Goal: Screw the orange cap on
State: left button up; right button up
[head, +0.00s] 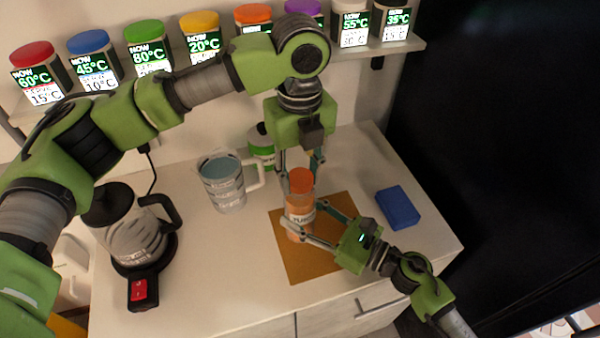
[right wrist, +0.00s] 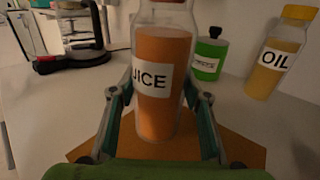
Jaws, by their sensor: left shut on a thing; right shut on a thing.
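The juice bottle (head: 300,216) stands upright on a brown mat (head: 334,262). It holds orange juice and also fills the middle of the right wrist view (right wrist: 163,100). The orange cap (head: 301,180) is at the bottle's mouth; I cannot tell how tightly it sits. My left gripper (head: 301,176) points down from above, shut on the cap. My right gripper (head: 306,219) comes from the lower right, shut around the bottle's body; its fingers also show on both sides of the bottle in the right wrist view (right wrist: 163,98).
A measuring jug (head: 222,183) and a green bottle (head: 261,148) stand behind left. A kettle (head: 136,240) is at left, a blue block (head: 398,208) at right. An oil bottle (right wrist: 276,66) shows in the right wrist view. A shelf of colour-capped dispensers (head: 150,52) runs along the wall.

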pick_arm(q)
jog(key=m, duration=0.8)
jog(key=shift+f+m, duration=0.1)
jog(key=shift+m, duration=0.3)
jog(key=shift+m, duration=0.4)
jog(key=m, duration=0.3)
jog(key=shift+m, duration=0.3)
jog(key=m, duration=0.4)
jog(key=shift+m, duration=0.3)
jog(key=o, duration=1.2)
jog(key=shift+d, duration=0.1)
